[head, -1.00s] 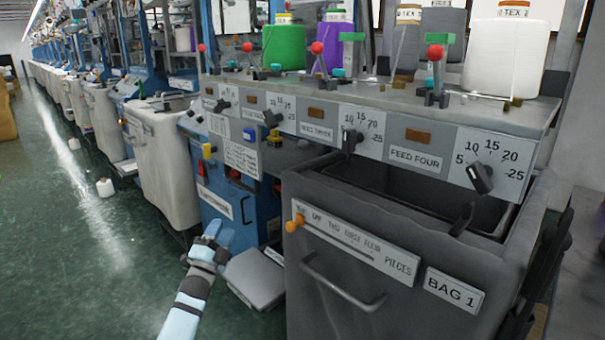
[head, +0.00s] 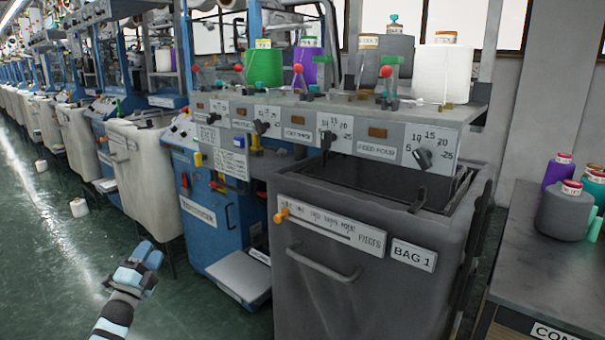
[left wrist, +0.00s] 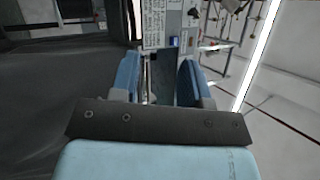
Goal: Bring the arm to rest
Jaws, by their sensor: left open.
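My left gripper (head: 142,262) is at the lower left of the head view, over the green floor and left of the grey bag bin (head: 345,262). It is apart from the machines. In the left wrist view its two blue fingers (left wrist: 162,80) stand apart with nothing between them. My right gripper is not in view.
The grey bin is labelled BAG 1 and has a handle in front. A low platform (head: 240,275) sits left of it. A dark table (head: 545,270) with yarn cones (head: 565,212) stands at right. A small white cone (head: 79,207) is on the floor. Floor at lower left is clear.

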